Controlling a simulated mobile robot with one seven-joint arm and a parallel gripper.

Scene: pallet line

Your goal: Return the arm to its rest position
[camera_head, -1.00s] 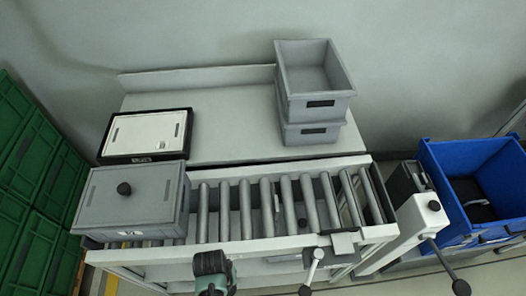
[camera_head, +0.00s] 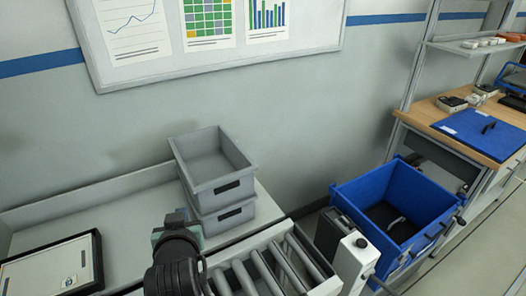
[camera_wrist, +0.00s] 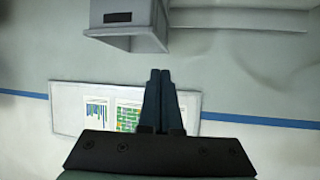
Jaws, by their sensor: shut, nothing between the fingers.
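My gripper (camera_wrist: 160,75) shows in the wrist view with its two dark fingers together and nothing between them. Behind it in that view are the wall and a whiteboard with charts (camera_wrist: 70,120). In the head view my arm rises at the bottom centre, in front of the table and the roller conveyor; the fingertips cannot be made out there.
Two stacked grey bins (camera_head: 212,165) stand on the grey table (camera_head: 120,215); one also shows in the wrist view (camera_wrist: 125,30). A roller conveyor (camera_head: 265,270) runs in front. A blue crate (camera_head: 360,208) is at right. A white-topped case (camera_head: 50,270) lies at left.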

